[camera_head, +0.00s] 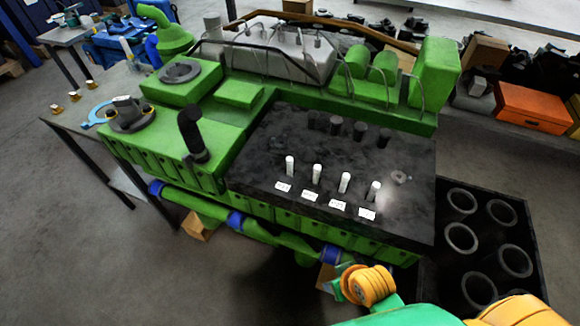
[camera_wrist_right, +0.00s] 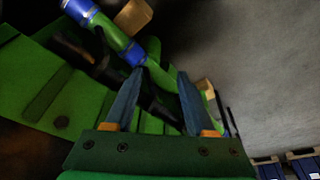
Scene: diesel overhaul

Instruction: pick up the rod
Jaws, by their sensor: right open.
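Several short white rods (camera_head: 317,174) stand upright in a row on the black top (camera_head: 262,165) of the green engine in the head view, each with a white label at its foot. A thicker black rod-like piece (camera_head: 193,134) stands tilted at the left of that top. I cannot tell which one is the rod of the task. My right arm comes in from the lower right, below the engine's front edge. In the right wrist view my right gripper (camera_wrist_right: 160,73) is open, its two blue-grey fingers apart, with nothing clearly held. My left gripper is out of view.
A green pipe with blue collars (camera_head: 236,219) runs along the engine's lower front; one such pipe (camera_wrist_right: 105,30) shows beyond my fingers. A black tray with round rings (camera_head: 515,208) stands at the right. An orange box (camera_head: 532,107) sits on the back-right shelf.

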